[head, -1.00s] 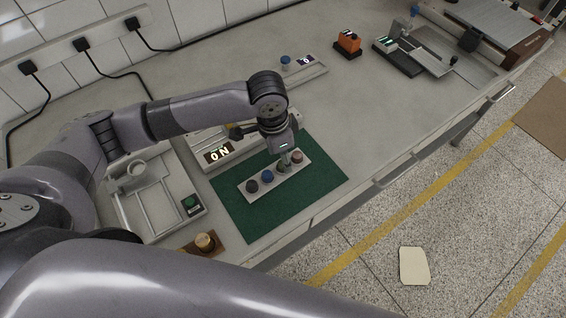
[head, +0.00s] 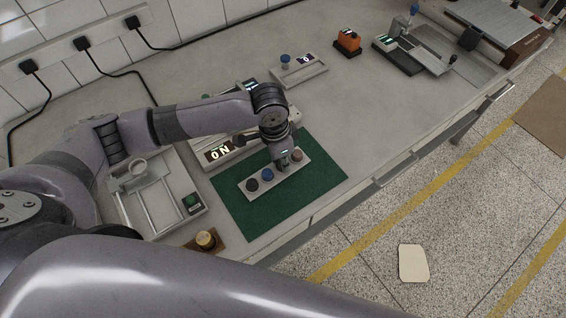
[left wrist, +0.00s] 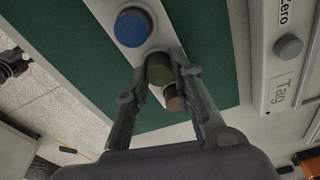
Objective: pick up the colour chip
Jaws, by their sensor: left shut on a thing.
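A pale rack (head: 274,177) with a row of round chips lies on the green mat (head: 312,187). A dark chip (head: 252,185), a blue chip (head: 267,174) and a brown chip (head: 296,155) stand in it. My left gripper (head: 283,162) points down at the rack between the blue and brown chips. In the left wrist view, its fingers are shut on a dark green chip (left wrist: 160,68), with the blue chip (left wrist: 133,27) beside it and the brown chip (left wrist: 173,98) partly hidden behind a finger. I cannot tell whether the green chip still touches the rack. My right gripper is out of view.
A lit display device (head: 219,153) stands behind the mat. A metal tray fixture (head: 150,200) is at the left, with a wooden knob (head: 205,240) near the front edge. An orange device (head: 348,42) sits farther back. Bare bench lies right of the mat.

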